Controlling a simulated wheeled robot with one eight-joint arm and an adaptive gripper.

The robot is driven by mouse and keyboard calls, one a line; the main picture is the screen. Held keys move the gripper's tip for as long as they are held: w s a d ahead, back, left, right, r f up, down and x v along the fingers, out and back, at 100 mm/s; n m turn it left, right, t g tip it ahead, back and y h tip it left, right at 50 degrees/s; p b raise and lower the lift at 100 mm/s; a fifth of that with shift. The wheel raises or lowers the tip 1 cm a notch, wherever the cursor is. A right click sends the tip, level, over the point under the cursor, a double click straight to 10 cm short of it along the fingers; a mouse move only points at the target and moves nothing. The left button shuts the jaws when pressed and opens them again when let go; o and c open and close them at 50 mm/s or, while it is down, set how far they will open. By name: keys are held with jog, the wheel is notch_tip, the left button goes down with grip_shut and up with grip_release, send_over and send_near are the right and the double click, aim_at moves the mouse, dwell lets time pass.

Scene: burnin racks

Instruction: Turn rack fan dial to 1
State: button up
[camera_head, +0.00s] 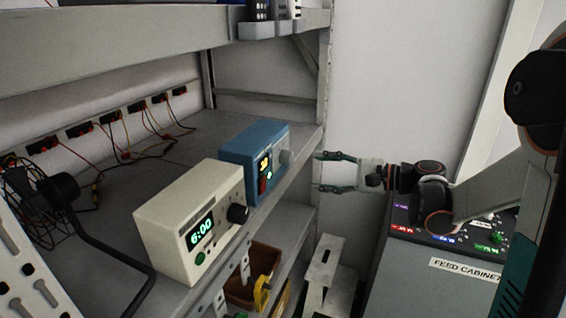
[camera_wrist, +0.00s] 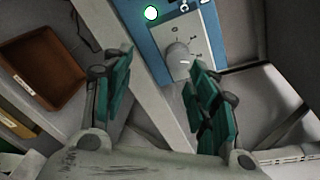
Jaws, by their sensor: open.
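A blue box (camera_head: 256,160) with a lit display and a red switch stands on the rack shelf. A round grey dial (camera_head: 286,157) is on its front panel. My gripper (camera_head: 321,172) is open and empty, to the right of the blue box and apart from the dial. In the wrist view my gripper (camera_wrist: 158,75) has the dial beyond its fingers, close to the tip of the right one.
A cream box (camera_head: 190,220) with a green 6:00 display and black knob stands nearer on the shelf (camera_head: 180,150). A rack post (camera_head: 324,70) rises close to my gripper. A brown bin (camera_wrist: 42,68) sits lower down. The feed cabinet (camera_head: 440,280) stands at right.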

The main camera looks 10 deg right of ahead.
jog(key=m+t+y, duration=0.1)
jog(key=m+t, duration=0.1)
send_near(292, 159)
jog(key=b+x, duration=0.3)
jog(key=x, duration=0.6)
jog(key=shift+s+r+b, duration=0.1)
jog(key=shift+b, duration=0.3)
jog(key=shift+c, duration=0.5)
jog(key=c, duration=1)
